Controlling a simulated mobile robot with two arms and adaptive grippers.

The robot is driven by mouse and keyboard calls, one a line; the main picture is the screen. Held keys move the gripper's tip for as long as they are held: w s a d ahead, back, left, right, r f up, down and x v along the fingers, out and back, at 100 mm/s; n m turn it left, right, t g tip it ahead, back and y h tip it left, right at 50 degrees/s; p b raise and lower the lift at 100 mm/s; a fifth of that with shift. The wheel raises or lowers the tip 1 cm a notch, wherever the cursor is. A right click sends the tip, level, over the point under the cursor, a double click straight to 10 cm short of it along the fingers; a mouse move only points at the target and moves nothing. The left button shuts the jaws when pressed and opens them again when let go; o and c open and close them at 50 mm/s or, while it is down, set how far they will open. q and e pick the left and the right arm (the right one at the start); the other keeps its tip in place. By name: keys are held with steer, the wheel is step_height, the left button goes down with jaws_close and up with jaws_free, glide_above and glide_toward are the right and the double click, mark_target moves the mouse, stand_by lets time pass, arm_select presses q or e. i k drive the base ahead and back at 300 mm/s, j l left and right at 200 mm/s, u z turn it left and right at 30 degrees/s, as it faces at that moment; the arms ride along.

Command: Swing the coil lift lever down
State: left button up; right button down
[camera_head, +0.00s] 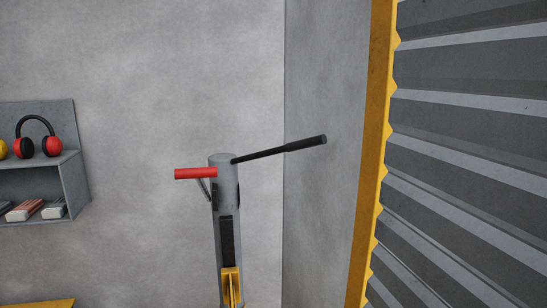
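The coil lift is a grey post (226,210) in the lower middle of the head view, with a yellow part (232,286) low on its front. A black lever (285,149) with a thicker grip at its end reaches from the post's top to the right and slants slightly upward. A red handle (196,174) sticks out to the left near the top of the post. Nothing touches the lever or the handle. The foot of the post is cut off by the picture's lower edge. Neither of my grippers is in view.
A corrugated grey panel (470,150) with a yellow edge (371,150) fills the right side. A grey wall shelf (72,185) at the left holds red ear muffs (38,146). A yellow surface (40,303) shows at the lower left. The space around the lever is clear.

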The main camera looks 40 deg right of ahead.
mark_target(198, 173)
steer(key=z, duration=1.05)
